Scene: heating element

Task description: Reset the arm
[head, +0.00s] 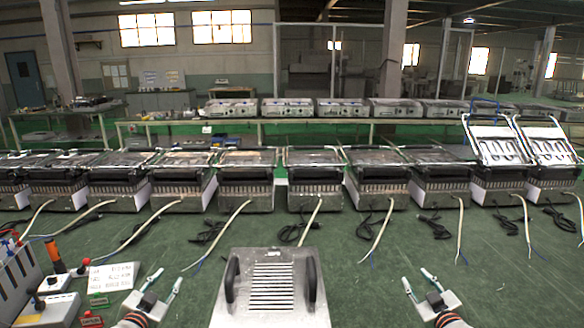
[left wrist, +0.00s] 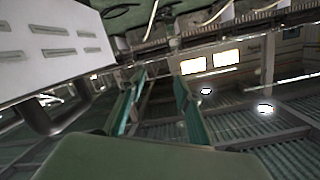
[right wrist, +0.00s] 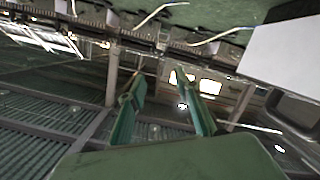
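My left gripper (head: 163,287) is at the lower left of the head view, left of a metal plate with two black handles. Its two fingers stand apart with nothing between them, as the left wrist view (left wrist: 160,95) also shows. My right gripper (head: 420,282) is at the lower right, on the other side of the plate. Its fingers are apart and empty too, as seen in the right wrist view (right wrist: 165,105). Both grippers are clear of the metal plate (head: 240,305), which lies at the front centre with slots in its middle.
A row of metal heating units (head: 250,185) with cables stands across the green table (head: 375,280). Two units at the right have raised lids (head: 495,145). At the left are a grey box (head: 22,280), a label card (head: 111,277) and a red-knobbed switch box.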

